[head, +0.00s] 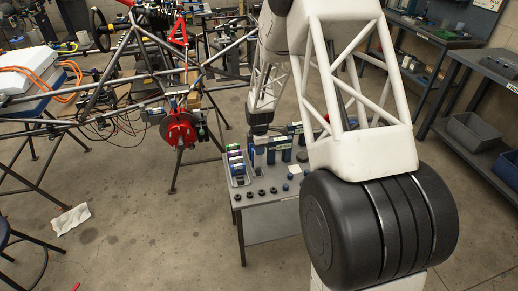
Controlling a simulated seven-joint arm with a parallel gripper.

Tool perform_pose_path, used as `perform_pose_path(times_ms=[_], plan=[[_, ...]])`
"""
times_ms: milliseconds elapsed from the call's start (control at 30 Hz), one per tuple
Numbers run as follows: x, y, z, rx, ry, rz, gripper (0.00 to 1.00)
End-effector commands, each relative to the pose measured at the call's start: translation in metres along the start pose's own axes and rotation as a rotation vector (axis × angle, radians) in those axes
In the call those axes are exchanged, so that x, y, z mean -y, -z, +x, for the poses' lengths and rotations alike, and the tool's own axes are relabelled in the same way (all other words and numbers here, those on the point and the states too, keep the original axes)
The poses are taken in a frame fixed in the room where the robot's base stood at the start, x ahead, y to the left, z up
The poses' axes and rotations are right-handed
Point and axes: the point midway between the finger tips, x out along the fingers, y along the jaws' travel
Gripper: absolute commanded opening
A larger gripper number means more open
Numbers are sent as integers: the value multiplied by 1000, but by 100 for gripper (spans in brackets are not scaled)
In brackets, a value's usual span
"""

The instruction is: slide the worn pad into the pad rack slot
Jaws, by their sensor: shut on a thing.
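My gripper (259,140) points down above the back left part of the small grey cart (256,230). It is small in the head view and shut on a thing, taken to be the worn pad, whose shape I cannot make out. Several upright dark blue blocks or holders (285,156) stand on the cart to the right of and just below my gripper. The pad rack and its slot are likely among them, but I cannot tell which one it is. My own arm hides the cart's right side.
A tray of coloured cylinders (238,170) sits at the cart's left. Several small dark round parts (262,192) lie along its front edge. The tube chassis (140,60), with a red brake part (179,130), is to the left. A workbench (485,85) stands at the right.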

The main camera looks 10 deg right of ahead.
Motion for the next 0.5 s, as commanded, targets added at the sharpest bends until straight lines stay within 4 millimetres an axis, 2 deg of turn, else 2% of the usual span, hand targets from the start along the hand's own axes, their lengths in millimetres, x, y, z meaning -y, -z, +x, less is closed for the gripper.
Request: perform_pose_path(times_ms=[500], plan=[[0,0,10,0,-1,0,0]])
